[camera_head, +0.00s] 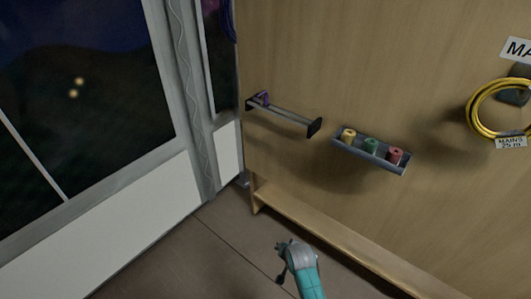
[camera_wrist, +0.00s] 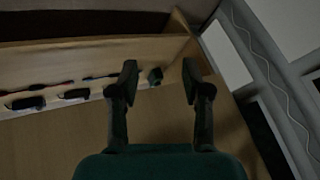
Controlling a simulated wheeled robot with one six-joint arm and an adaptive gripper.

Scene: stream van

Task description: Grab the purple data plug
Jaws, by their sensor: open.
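The purple data plug (camera_head: 262,97) is small in the head view. It sits at the left end of a short dark rail (camera_head: 285,117) on the wooden wall. My gripper (camera_wrist: 159,80) shows in the wrist view with its two dark fingers spread wide apart and nothing held between them. No purple shows in the wrist view, so I cannot make out the plug there. In the head view my teal arm (camera_head: 306,277) is low at the bottom middle, well below the rail and apart from it.
A grey tray (camera_head: 368,154) with yellow, green and red spools is right of the rail. A yellow cable coil (camera_head: 477,107) hangs further right. A wooden ledge (camera_head: 330,233) runs along the wall's foot. The wrist view shows several dark items and a small dark green one (camera_wrist: 155,76).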

